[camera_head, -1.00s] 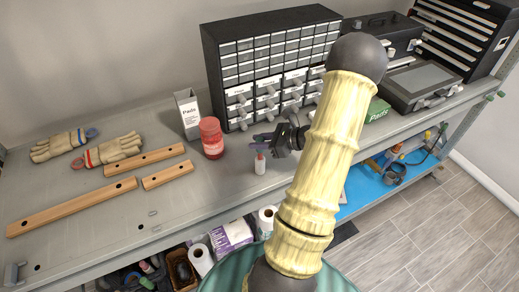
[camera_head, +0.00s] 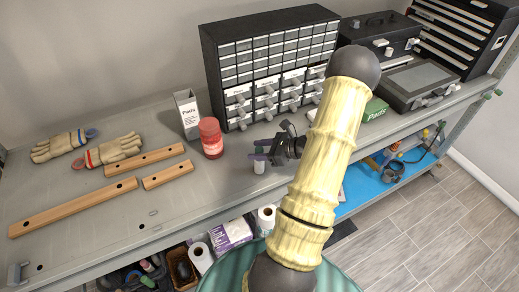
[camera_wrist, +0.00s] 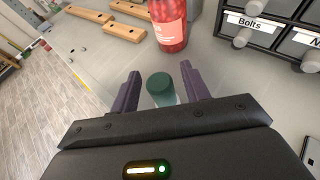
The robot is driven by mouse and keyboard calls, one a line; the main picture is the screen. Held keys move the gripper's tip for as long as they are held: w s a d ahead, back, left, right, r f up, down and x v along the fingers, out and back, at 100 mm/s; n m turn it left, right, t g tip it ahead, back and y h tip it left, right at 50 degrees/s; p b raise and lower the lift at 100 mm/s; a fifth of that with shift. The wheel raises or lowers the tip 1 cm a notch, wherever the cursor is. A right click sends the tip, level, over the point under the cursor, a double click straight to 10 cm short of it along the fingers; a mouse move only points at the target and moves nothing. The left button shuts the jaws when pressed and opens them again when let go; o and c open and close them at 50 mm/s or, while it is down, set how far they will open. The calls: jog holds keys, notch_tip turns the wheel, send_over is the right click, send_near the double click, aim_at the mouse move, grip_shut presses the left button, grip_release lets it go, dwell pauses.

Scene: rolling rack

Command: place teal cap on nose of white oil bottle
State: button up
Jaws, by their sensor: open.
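The white oil bottle (camera_head: 259,167) stands upright on the bench, right of the red jar. A purple finger hides its top in the head view. My gripper (camera_head: 259,150) is at the height of the bottle's top. In the wrist view its two purple fingers (camera_wrist: 160,70) are spread apart. The teal cap (camera_wrist: 159,82) shows between them, with a gap on each side. A paler, greenish shape lies just below the cap. I cannot tell whether the cap is seated on the bottle's nose.
A drawer cabinet (camera_head: 268,70) is behind. Wooden strips (camera_head: 75,206) and gloves (camera_head: 113,150) lie left. The bench in front of the bottle is clear.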

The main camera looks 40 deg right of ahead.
jog(key=shift+d, duration=0.15)
jog(key=b+v, duration=0.4)
jog(key=v, duration=0.7)
jog(key=shift+s+r+b, duration=0.25)
jog(key=shift+s+b, duration=0.05)
